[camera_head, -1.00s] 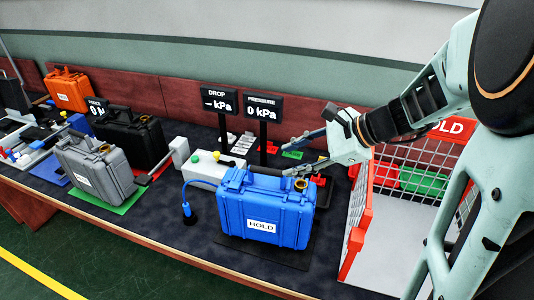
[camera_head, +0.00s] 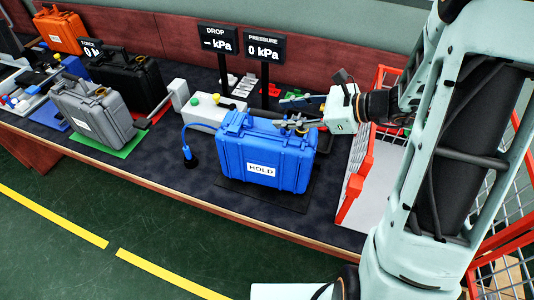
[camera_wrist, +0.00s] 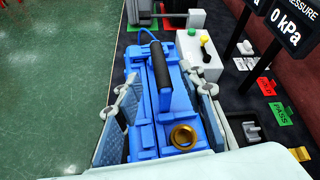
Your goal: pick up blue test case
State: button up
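The blue test case (camera_head: 265,160) stands upright on a dark mat, with a HOLD label on its front. In the wrist view, the blue case (camera_wrist: 150,125) shows from above, with a black handle (camera_wrist: 160,82) and a brass ring (camera_wrist: 183,136) on top. My gripper (camera_head: 293,122) is just above the top of the case at its right side. In the wrist view, my gripper (camera_wrist: 158,78) is open, its fingers spread on either side of the case top and handle. I cannot tell whether either finger touches the case.
A grey case (camera_head: 95,120) and a black case (camera_head: 130,82) stand left. A white box with buttons (camera_head: 208,112) and the DROP and PRESSURE displays (camera_head: 262,47) stand behind the blue case. A red-edged wire bin (camera_head: 353,185) is close on the right.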

aim_at(273, 114)
jog(key=x, duration=0.6)
jog(key=shift+w+a+f+p, duration=0.1)
jog(key=shift+a+p, duration=0.15)
jog(key=shift+p, duration=0.05)
grip_shut()
dwell(0.4)
